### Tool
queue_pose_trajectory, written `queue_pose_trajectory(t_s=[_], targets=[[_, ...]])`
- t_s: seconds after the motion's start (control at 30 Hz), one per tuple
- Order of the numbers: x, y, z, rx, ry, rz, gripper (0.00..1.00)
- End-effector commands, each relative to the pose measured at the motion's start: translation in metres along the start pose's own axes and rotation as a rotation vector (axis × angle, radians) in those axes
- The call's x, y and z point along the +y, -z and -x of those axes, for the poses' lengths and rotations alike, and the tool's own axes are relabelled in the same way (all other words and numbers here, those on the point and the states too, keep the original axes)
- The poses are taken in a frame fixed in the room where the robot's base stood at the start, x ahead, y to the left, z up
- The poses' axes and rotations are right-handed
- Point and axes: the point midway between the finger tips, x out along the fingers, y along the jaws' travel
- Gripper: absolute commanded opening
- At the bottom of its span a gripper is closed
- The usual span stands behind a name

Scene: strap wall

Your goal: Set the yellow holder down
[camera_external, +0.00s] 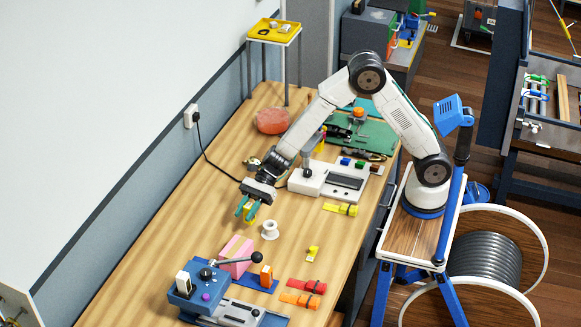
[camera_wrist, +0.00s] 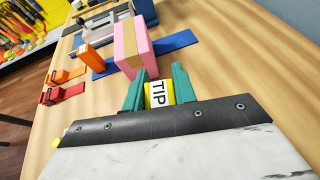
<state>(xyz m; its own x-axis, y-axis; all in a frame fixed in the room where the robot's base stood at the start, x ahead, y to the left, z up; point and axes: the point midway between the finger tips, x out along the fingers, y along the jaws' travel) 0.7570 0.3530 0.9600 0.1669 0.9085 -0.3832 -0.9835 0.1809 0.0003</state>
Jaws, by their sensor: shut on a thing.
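My gripper (camera_external: 245,210) points down over the left part of the wooden table, its teal fingers shut on the yellow holder. In the wrist view the holder (camera_wrist: 160,94) sits between the two fingertips (camera_wrist: 159,80), with a white label reading "TIP" facing the camera. In the outside view only a small bit of yellow shows between the fingers. The holder is close to the tabletop; I cannot tell whether it touches it. Its lower part is hidden.
A white spool (camera_external: 270,230) stands right of my gripper. A pink block (camera_external: 237,255) on a blue strap, an orange holder (camera_external: 266,276), red (camera_external: 302,286) and orange (camera_external: 300,299) straps and a blue lever device (camera_external: 205,288) are nearer the front. Bare wood surrounds my gripper.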

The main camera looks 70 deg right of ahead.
Motion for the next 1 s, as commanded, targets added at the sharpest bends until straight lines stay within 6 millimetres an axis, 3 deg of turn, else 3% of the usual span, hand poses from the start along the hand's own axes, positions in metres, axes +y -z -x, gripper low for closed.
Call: queue_pose_trajectory(t_s=[0.17,0.27,0.4,0.6,0.67,0.8,1.0], targets=[[-0.006,0.002,0.019,-0.004,0.029,-0.005,0.02],[-0.022,0.009,0.048,-0.004,0.078,-0.026,0.02],[-0.038,0.029,0.102,-0.002,0.153,-0.064,0.02],[-0.033,0.055,0.158,0.0,0.213,-0.094,0.02],[-0.026,0.06,0.164,0.001,0.214,-0.096,0.02],[-0.024,0.064,0.159,0.001,0.196,-0.085,0.02],[-0.069,0.06,0.139,-0.001,0.195,-0.076,0.02]])
